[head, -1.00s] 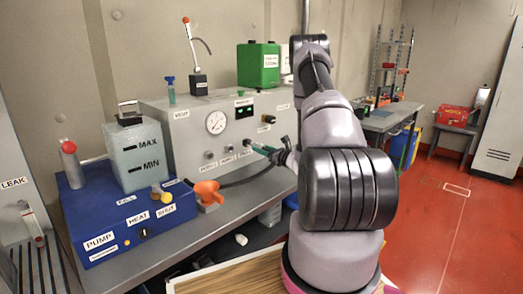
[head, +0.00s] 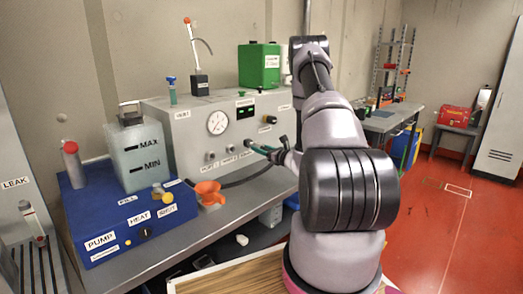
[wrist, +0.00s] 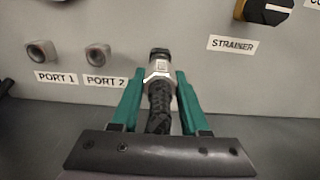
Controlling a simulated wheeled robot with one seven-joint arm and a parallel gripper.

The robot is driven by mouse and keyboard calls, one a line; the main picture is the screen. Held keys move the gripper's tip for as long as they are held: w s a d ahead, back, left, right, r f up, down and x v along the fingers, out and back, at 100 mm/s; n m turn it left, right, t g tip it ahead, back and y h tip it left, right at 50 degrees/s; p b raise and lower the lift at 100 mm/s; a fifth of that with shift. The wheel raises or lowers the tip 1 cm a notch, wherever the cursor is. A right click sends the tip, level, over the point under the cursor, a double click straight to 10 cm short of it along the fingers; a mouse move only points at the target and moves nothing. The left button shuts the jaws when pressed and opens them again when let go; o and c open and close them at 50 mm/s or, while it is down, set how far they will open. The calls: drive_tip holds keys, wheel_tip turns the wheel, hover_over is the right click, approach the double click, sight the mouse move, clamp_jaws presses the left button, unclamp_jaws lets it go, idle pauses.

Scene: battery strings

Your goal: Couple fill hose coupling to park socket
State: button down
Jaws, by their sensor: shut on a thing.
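My gripper (wrist: 158,102) is shut on the fill hose coupling (wrist: 159,70), a metal collar with a dark tip, between its green fingers. In the head view my gripper (head: 265,150) is close to the front of the grey panel box. In the wrist view the coupling tip points at the panel, right of the PORT 2 socket (wrist: 98,54). The park socket is not visible behind the coupling, so I cannot tell whether the tip touches or enters it. The black hose (head: 245,180) runs from my gripper down across the bench.
The PORT 1 socket (wrist: 41,51) is further left. A STRAINER knob (wrist: 265,10) sits up to the right. An orange funnel (head: 209,192) stands on the bench beside the blue pump unit (head: 125,225). A green canister (head: 259,65) stands on the panel box (head: 185,130).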

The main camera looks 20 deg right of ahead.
drive_tip(key=shift+x, duration=1.1)
drive_tip(key=shift+c, duration=1.6)
unclamp_jaws()
drive_tip(key=v, duration=1)
drive_tip(key=shift+s, duration=0.4)
drive_tip(key=shift+d, duration=0.15)
